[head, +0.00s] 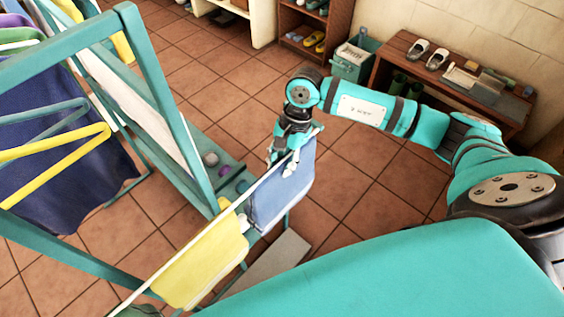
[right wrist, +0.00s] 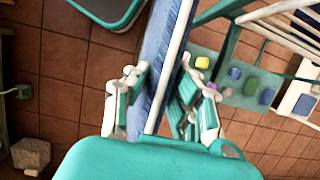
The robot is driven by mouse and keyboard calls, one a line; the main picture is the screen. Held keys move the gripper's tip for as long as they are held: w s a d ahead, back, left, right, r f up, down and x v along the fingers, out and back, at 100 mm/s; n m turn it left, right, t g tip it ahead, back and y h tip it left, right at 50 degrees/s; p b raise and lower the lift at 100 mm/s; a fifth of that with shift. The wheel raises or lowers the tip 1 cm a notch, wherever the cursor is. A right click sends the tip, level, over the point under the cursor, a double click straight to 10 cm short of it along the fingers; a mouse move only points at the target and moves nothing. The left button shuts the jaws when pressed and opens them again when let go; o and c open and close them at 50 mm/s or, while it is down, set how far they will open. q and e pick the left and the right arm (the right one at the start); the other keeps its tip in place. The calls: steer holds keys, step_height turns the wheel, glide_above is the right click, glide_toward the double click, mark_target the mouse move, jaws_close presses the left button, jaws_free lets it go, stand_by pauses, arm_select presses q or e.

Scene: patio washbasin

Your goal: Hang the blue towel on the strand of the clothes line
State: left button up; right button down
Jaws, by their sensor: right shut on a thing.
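The blue towel (head: 283,192) hangs at the white strand (head: 185,245) of the clothes line, toward its far right end. Its top edge runs along the strand, and I cannot tell how much cloth lies on the hidden side. My right gripper (head: 283,160) is at the towel's upper edge and shut on it. In the right wrist view, my right gripper's fingers (right wrist: 160,82) stand on either side of the blue towel (right wrist: 158,45) and the pale strand (right wrist: 175,55). My left gripper is not in view.
A yellow cloth (head: 203,268) hangs on the same strand, nearer than the towel. A teal drying frame (head: 158,95) with dark blue clothing (head: 60,150) fills the left. A wooden bench (head: 455,80) with shoes stands at the back right.

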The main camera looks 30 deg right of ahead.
steer(key=shift+r, duration=0.15)
step_height(320, 180, up, 29)
steer(key=p, duration=1.3)
steer(key=shift+s+f, duration=0.1)
steer(key=shift+f, duration=0.1)
steer(key=s+d+b, duration=0.2)
steer(key=s+b, duration=0.2)
steer(key=s, duration=0.4)
steer(key=s+d+r+b, duration=0.1)
steer(key=s+d+b, duration=0.2)
steer(key=s, duration=0.5)
steer(key=shift+d+b, duration=0.3)
steer(key=shift+b, duration=0.6)
steer(key=shift+w, duration=0.1)
